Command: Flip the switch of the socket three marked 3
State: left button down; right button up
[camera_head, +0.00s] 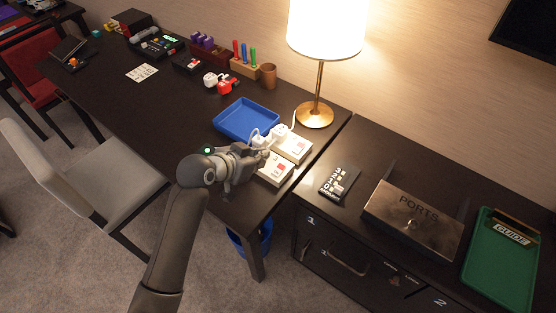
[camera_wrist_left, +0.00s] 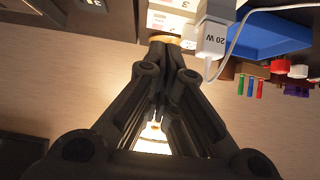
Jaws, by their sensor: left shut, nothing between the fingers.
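White socket boxes stand near the right end of the long dark desk: a rear one (camera_head: 291,148) and a front one (camera_head: 274,171), each with a red-marked switch area. In the left wrist view a white socket box (camera_wrist_left: 172,20) shows above my fingertips, with a figure 3 near the top edge. Its switch cannot be made out clearly there. My left gripper (camera_head: 259,157) is shut and empty, beside the boxes on their left; it also shows in the wrist view (camera_wrist_left: 168,62). Whether it touches a box cannot be told. My right gripper is not in view.
A white 20 W charger (camera_wrist_left: 212,38) with a cable sits beside the sockets. A blue tray (camera_head: 246,119) lies behind the gripper and a lit lamp (camera_head: 316,112) stands behind the boxes. A black number card (camera_head: 339,183) and a PORTS box (camera_head: 414,216) are on the right cabinet.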

pick_arm(q)
send_over(278, 169)
notch_tip(278, 169, down, 6)
jog(key=shift+f+p, duration=0.1)
jog(key=shift+p, duration=0.25)
notch_tip(278, 169, down, 2)
jog(key=shift+f, duration=0.9)
jog(key=shift+w, duration=0.1)
jog(key=shift+w+d+f, duration=0.1)
jog(key=shift+d+f, duration=0.05)
jog(key=shift+f, duration=0.2)
